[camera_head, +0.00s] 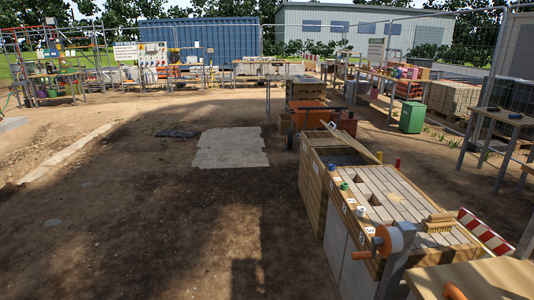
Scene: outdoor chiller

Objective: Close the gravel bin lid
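A long wooden bin (313,188) stands right of centre, behind a slatted worktop, and is probably the gravel bin. Its top shows a dark opening (345,157), so it looks open at least in part. A thin slanted wooden board (354,144) runs along its far right edge; it may be the raised lid seen nearly edge-on, but I cannot tell. What lies inside the bin is too dark to make out. Neither of my grippers is in view.
An orange item (313,118) stands behind the bin. A green bin (412,117) is farther right. Bare dirt left of the bin is open, with a pale slab (230,148).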

